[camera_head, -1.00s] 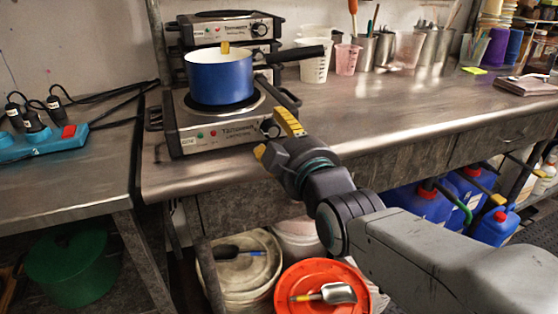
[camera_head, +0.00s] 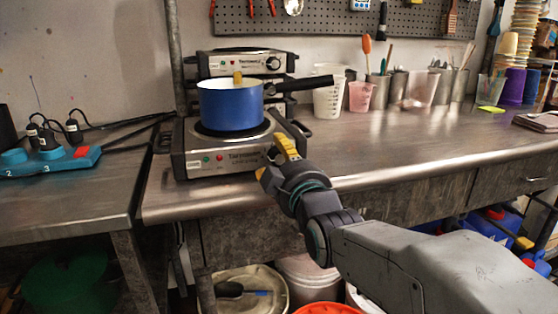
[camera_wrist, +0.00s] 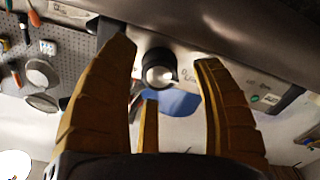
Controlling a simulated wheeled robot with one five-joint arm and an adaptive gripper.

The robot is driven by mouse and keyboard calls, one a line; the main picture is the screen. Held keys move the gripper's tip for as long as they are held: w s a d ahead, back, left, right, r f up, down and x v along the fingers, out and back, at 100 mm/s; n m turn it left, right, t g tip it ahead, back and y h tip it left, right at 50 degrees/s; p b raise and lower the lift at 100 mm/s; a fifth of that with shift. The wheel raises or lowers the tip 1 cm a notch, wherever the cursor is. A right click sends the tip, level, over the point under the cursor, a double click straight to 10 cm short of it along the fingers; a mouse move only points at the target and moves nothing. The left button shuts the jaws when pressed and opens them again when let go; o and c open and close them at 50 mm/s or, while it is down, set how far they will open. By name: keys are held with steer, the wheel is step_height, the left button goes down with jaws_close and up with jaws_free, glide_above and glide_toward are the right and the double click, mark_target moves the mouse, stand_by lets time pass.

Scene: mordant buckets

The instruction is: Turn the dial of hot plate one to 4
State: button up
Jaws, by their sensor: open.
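A silver hot plate (camera_head: 225,164) stands at the front of the steel bench, with a blue pot (camera_head: 232,106) on its burner. Its dark dial (camera_head: 272,152) is at the right of its front face, partly hidden by my gripper (camera_head: 272,160). In the wrist view, the dial (camera_wrist: 160,68) shows a pale round face between the spread yellow fingers of my gripper (camera_wrist: 163,58), with a gap on each side. My gripper is open and empty. The dial's markings and pointer are too small to read.
A second hot plate (camera_head: 240,63) stands behind the front one. The pot's black handle (camera_head: 303,84) sticks out to the right, above my gripper. Beakers and metal cups (camera_head: 400,88) line the back. A blue power strip (camera_head: 48,160) lies left.

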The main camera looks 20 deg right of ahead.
steer(key=shift+w, duration=0.6)
steer(key=shift+c, duration=0.3)
steer(key=c, duration=1.1)
steer(key=m+b, duration=0.3)
steer(key=b, duration=0.1)
steer(key=shift+f+m, duration=0.15)
steer(key=shift+m, duration=0.15)
steer(key=shift+c, duration=0.2)
steer(key=shift+m+b, duration=0.5)
steer(key=shift+b, duration=0.65)
steer(key=shift+r, duration=0.35)
steer(key=o, duration=0.8)
steer(key=shift+c, duration=0.2)
steer(key=o, duration=0.4)
